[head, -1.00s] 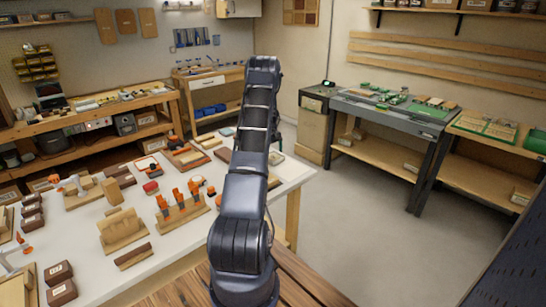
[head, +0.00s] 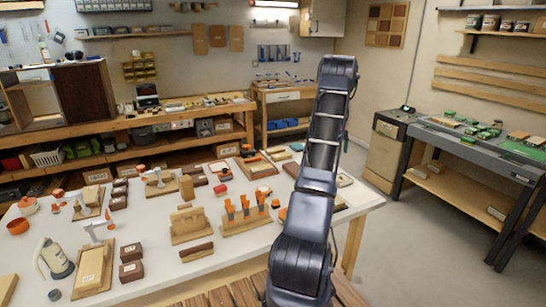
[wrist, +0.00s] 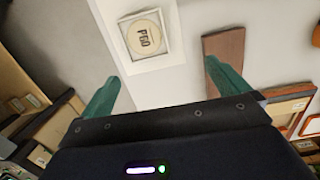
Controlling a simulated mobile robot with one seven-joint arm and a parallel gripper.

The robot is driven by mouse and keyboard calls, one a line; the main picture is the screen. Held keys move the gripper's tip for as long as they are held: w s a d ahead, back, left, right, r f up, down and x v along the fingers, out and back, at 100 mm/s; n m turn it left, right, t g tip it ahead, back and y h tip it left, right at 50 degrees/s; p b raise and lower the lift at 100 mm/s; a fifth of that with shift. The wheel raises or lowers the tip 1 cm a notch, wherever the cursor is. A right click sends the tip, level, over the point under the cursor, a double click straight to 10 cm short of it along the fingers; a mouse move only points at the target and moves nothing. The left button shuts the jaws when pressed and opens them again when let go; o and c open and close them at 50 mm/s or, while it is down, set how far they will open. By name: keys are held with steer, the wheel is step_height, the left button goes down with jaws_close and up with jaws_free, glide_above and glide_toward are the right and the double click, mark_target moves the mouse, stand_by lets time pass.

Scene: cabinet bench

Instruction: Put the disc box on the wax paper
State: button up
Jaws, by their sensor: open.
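The disc box (wrist: 147,35), a pale square with a round label reading P60, shows at the top of the wrist view. It lies on the white tabletop close to its edge. My gripper (wrist: 162,69) is open, with its two green fingers apart and nothing between them. The box is beyond the fingertips, between their directions. In the head view my arm rises in front of the table's right end and the gripper itself cannot be made out. I cannot pick out the wax paper for sure in either view.
A brown wooden block (wrist: 223,47) lies right of the box, near the right finger. Grey floor lies open right of the table.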

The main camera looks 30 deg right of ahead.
steer(key=s+a+r+t+h, duration=0.1)
steer(key=a+r, duration=0.9)
steer(key=a, duration=0.3)
steer(key=a+r+t, duration=0.1)
steer(key=a+r, duration=0.9)
steer(key=a, duration=0.2)
steer(key=s+a+r+t, duration=0.1)
steer(key=s+a+r, duration=0.35)
steer(key=a, duration=0.35)
steer(key=s+a+r, duration=0.3)
steer(key=s+a, duration=0.2)
steer(key=a, duration=0.3)
steer(key=s+a+f+t, duration=0.1)
steer(key=s+a, duration=0.7)
steer(key=s, duration=0.3)
steer(key=s+a+f+t+y, duration=0.1)
steer(key=s+a, duration=0.8)
steer(key=s, duration=0.3)
steer(key=shift+s+f+t, duration=0.25)
steer(key=shift+f+t, duration=0.1)
steer(key=shift+t, duration=0.05)
